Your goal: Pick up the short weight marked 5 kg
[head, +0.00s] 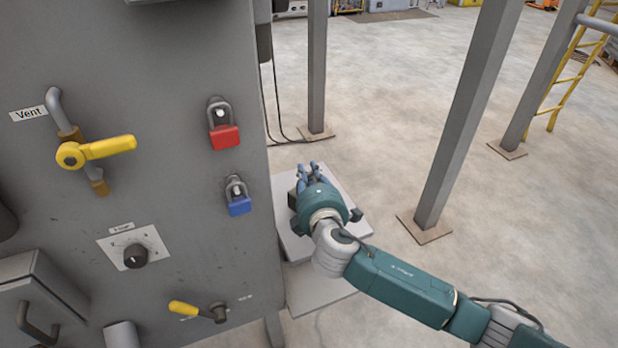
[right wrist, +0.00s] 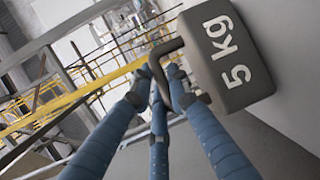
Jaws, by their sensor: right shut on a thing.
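The 5 kg weight (right wrist: 232,55) is a short dark grey block with white "5 kg" lettering and a grey handle. In the right wrist view it fills the upper right, with the handle toward my fingers. My right gripper (right wrist: 160,75) is shut on its handle, with the blue fingers around it. In the head view my right gripper (head: 308,172) is over a light grey platform (head: 345,200) beside the machine cabinet, and it hides most of the weight. I cannot tell whether the weight touches the platform. My left gripper is not in view.
The grey cabinet (head: 160,200) stands close on the left, with a yellow vent lever (head: 105,148), a red padlock (head: 224,136) and a blue padlock (head: 239,205). A grey post (head: 465,120) stands right of my arm. Open floor lies beyond.

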